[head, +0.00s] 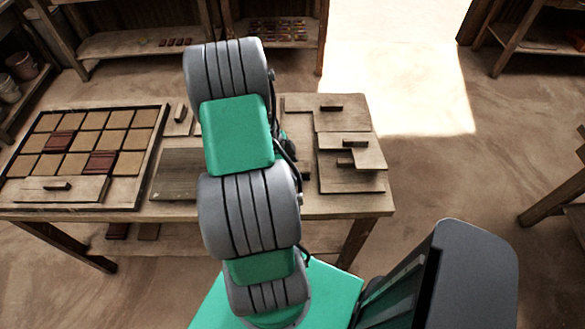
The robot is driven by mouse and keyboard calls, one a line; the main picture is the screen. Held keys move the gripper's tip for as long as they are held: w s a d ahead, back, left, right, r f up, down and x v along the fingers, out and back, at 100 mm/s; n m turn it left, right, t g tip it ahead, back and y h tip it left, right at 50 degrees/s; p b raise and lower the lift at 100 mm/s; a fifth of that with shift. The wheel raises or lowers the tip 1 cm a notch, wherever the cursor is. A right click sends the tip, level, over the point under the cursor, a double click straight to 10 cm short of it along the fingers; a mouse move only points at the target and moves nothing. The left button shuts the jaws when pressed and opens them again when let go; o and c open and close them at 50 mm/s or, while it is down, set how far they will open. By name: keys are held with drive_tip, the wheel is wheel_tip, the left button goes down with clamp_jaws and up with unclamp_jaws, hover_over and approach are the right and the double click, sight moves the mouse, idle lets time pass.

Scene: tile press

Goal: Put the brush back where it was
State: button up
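My arm reaches over the wooden work table (375,203) and covers its middle. My gripper is hidden behind the arm, so I cannot see its fingers or whether it holds anything. I cannot make out a brush anywhere; the part of the table behind my arm is hidden. Several flat wooden pieces with small dark handles (345,142) lie at the right of the table, some overlapping. A small handled wooden piece (178,118) lies left of my arm.
A dark-framed tray (140,150) of tan and dark red tiles fills the table's left, with a handled wooden board (80,188) over its front. A flat grey-brown panel (175,175) lies beside it. Shelves (140,42) stand behind; the floor right of the table is clear.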

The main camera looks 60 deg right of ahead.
drive_tip(key=shift+w+r+b, duration=0.3)
drive_tip(key=shift+r+b, duration=0.05)
drive_tip(key=shift+r, duration=0.15)
drive_tip(key=b+v, duration=0.2)
drive_tip(key=v, duration=0.9)
drive_tip(key=w+a+r+n+t, duration=0.2)
drive_tip(key=w+a+r+n, duration=0.3)
drive_tip(key=w+a+n, duration=0.3)
drive_tip(key=w+a+r+n+t, duration=0.1)
drive_tip(key=a+r+n+t, duration=0.1)
drive_tip(key=a+n, duration=0.5)
drive_tip(key=w+a+r+n+t+y, duration=0.1)
drive_tip(key=a+r+n+t, duration=0.1)
drive_tip(key=a+n, duration=0.6)
drive_tip(key=w+a+r+n+t+y, duration=0.1)
drive_tip(key=a+r+n+t, duration=0.1)
drive_tip(key=a+n, duration=0.5)
drive_tip(key=a+r, duration=0.1)
drive_tip(key=a, duration=0.5)
drive_tip(key=shift+w+r+n, duration=0.2)
drive_tip(key=shift+w+n, duration=0.2)
